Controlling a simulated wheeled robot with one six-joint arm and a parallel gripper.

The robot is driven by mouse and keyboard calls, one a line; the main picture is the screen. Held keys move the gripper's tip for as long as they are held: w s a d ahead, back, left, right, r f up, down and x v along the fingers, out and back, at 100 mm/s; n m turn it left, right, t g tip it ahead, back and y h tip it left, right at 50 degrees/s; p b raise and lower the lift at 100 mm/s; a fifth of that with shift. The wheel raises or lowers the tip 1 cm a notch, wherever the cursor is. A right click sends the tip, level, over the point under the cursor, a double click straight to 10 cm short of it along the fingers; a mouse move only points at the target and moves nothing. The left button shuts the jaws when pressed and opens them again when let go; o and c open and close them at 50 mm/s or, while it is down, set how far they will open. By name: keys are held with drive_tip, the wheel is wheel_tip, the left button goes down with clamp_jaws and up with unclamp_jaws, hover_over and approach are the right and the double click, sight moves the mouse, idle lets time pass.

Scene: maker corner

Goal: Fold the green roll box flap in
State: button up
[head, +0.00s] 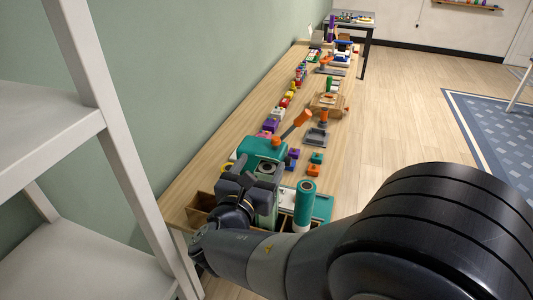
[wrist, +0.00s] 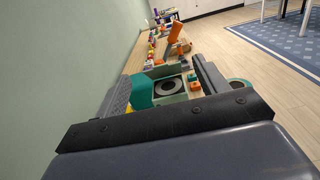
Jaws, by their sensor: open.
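The green roll box (head: 262,148) stands near the front end of the long bench in the head view, a teal body with a dark round roll end showing. In the wrist view its teal side (wrist: 142,92) and the grey ring of the roll (wrist: 168,87) show between my fingers. My gripper (head: 248,180) is open right at the near side of the box, with one finger on each side in the wrist view (wrist: 162,82). I cannot tell whether a finger touches it. The flap is not clearly distinguishable; my fingers and wrist hide part of the box.
A teal upright cylinder (head: 304,202) stands just right of the box, close to my arm. An orange handle-like piece (head: 296,125) rises behind the box. Small coloured blocks line the bench (head: 225,122). A white shelf (head: 85,95) is close at left; the green wall borders the bench.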

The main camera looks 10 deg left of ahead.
drive_tip(key=shift+w+d, duration=0.15)
drive_tip(key=shift+w, duration=1.9)
drive_tip(key=shift+c, duration=0.2)
drive_tip(key=c, duration=1)
drive_tip(key=shift+o, duration=0.2)
drive_tip(key=shift+f, duration=0.1)
drive_tip(key=shift+s, duration=0.1)
